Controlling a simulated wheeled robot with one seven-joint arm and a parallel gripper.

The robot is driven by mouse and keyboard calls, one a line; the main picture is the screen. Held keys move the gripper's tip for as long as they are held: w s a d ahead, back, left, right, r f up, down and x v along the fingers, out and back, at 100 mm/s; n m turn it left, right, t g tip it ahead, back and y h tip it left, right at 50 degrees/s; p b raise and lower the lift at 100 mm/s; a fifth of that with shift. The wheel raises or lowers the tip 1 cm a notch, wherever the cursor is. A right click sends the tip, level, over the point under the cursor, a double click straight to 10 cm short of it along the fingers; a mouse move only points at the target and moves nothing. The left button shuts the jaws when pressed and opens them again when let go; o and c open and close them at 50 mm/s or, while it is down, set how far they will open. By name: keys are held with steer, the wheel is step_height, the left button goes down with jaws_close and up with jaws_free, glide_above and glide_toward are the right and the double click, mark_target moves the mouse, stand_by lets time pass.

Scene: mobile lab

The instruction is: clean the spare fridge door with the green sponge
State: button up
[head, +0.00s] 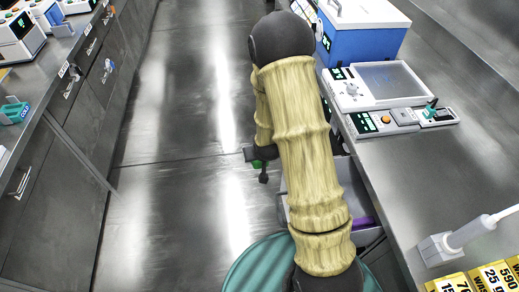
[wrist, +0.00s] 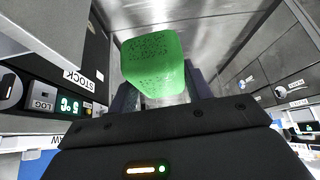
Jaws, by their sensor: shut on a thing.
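The green sponge (wrist: 153,62) is a porous block held between the two fingers of my gripper (wrist: 160,92) in the wrist view. At the left of the wrist view is a dark front (wrist: 92,70) with a STOCK label, beside a panel with green digits (wrist: 68,106) and a LOG label. No label reading "spare" is legible, so I cannot tell which front is the spare fridge door. The sponge appears apart from any front.
A steel counter (head: 410,165) on the right carries a blue box (head: 362,45), instruments (head: 378,85) and yellow labels (head: 490,275). A light grey open bin or drawer (head: 368,234) sits partly under my arm. Dark drawers (head: 75,110) line the left. The steel aisle floor (head: 165,130) is clear.

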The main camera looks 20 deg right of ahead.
steer(key=r+p, duration=0.2)
steer(key=p, duration=0.1)
steer(key=r+p, duration=0.3)
steer(key=p, duration=0.1)
steer(key=r+p, duration=0.3)
steer(key=shift+s+p, duration=0.4)
steer(key=shift+s, duration=0.2)
